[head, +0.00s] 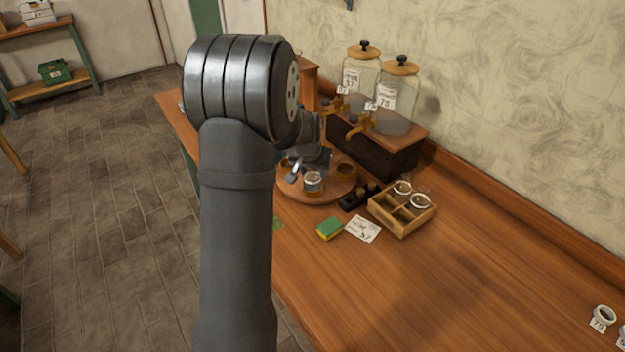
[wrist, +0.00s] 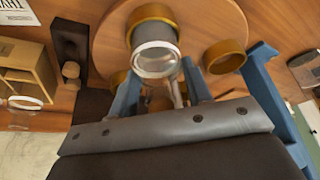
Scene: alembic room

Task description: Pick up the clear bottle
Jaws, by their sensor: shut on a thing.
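The clear bottle (wrist: 157,62) shows in the wrist view as a glass vessel with a round rim, in front of a tan ring. In the head view a small clear vessel (head: 313,183) stands at the front of the round wooden board. My gripper (wrist: 162,88) has blue fingers on either side of the glass and is shut on it. In the head view my gripper (head: 297,170) is over the board, partly hidden behind my arm. I cannot tell whether the bottle is lifted clear of the ring.
The round board (head: 330,194) also holds another tan ring (head: 346,171). A wooden crate with glass vessels (head: 402,223), a dark block (head: 352,202), a sponge (head: 329,229) and a paper card (head: 363,230) lie nearby. Two large jars with taps stand behind.

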